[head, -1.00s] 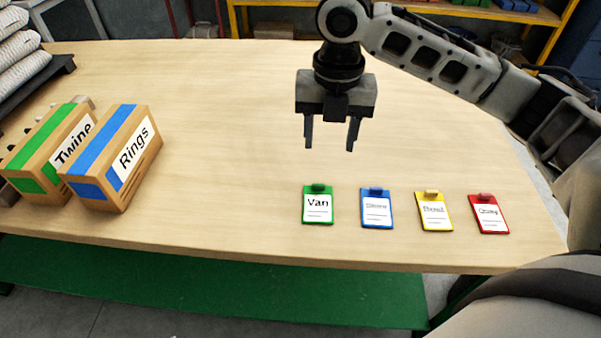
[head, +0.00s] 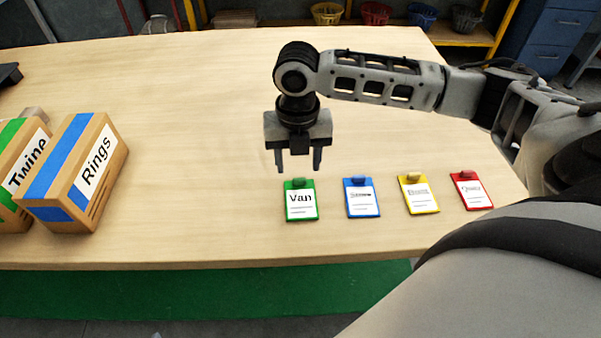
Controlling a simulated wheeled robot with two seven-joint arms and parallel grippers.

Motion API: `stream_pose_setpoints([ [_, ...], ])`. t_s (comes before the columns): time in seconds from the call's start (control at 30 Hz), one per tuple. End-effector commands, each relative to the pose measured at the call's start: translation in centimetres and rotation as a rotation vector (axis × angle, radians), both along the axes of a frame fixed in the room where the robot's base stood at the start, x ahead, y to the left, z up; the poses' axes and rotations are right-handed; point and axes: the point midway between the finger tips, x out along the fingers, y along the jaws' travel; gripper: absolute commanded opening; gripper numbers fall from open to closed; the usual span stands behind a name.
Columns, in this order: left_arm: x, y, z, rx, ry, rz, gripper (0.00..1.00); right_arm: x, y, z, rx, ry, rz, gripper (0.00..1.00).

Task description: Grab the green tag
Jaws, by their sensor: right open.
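The green tag (head: 301,208) lies flat on the wooden table, with a white label reading "Van" and a small green block at its top edge. It is the leftmost tag in a row. My right gripper (head: 298,170) points down just above and behind the green tag's top edge, its two fingers apart and empty. The fingertips look close to the tag's green block, but I cannot tell the exact height. My left gripper is not in view.
A blue tag (head: 361,204), a yellow tag (head: 419,202) and a red tag (head: 474,197) lie to the right. A "Rings" box (head: 62,205) and a "Twine" box (head: 14,212) stand at the left. The table (head: 190,130) between is clear.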

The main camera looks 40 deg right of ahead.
Motion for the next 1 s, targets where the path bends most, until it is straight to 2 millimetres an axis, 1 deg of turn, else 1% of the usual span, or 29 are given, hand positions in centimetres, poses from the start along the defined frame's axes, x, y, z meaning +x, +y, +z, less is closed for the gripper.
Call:
stream_pose_setpoints([
  [0.03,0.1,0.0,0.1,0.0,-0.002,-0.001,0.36,-0.3,-0.1,-0.9,-0.002,0.005,0.0,0.51],
  [0.1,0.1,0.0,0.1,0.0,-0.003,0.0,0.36,-0.5,0.0,-2.0,-0.001,0.005,0.0,0.51],
  [0.23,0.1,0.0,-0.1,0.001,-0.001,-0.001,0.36,-0.4,0.0,-3.6,-0.002,0.003,0.0,0.51],
  [0.33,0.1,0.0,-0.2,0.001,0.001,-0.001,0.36,-0.4,0.0,-4.1,-0.001,0.0,0.001,0.51],
  [0.53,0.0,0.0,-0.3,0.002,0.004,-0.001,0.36,-0.4,0.0,-4.1,-0.001,0.0,0.001,0.51],
  [0.57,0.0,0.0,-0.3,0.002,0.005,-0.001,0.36,-0.4,0.0,-4.1,-0.001,0.0,0.001,0.45],
  [0.6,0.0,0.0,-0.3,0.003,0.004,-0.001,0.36,-0.4,0.0,-4.1,-0.001,0.0,0.001,0.34],
  [0.67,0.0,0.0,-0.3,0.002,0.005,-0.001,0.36,-0.4,0.0,-4.1,-0.001,0.0,0.001,0.18],
  [0.7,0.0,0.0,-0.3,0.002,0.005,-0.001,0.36,-0.4,0.0,-4.1,-0.001,0.0,0.001,0.06],
  [0.73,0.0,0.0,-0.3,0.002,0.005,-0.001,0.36,-0.4,0.0,-4.1,-0.001,0.0,0.001,0.03],
  [1.0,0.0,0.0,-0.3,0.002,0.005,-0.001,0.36,-0.4,0.0,-4.0,-0.001,0.0,0.001,0.03],
])
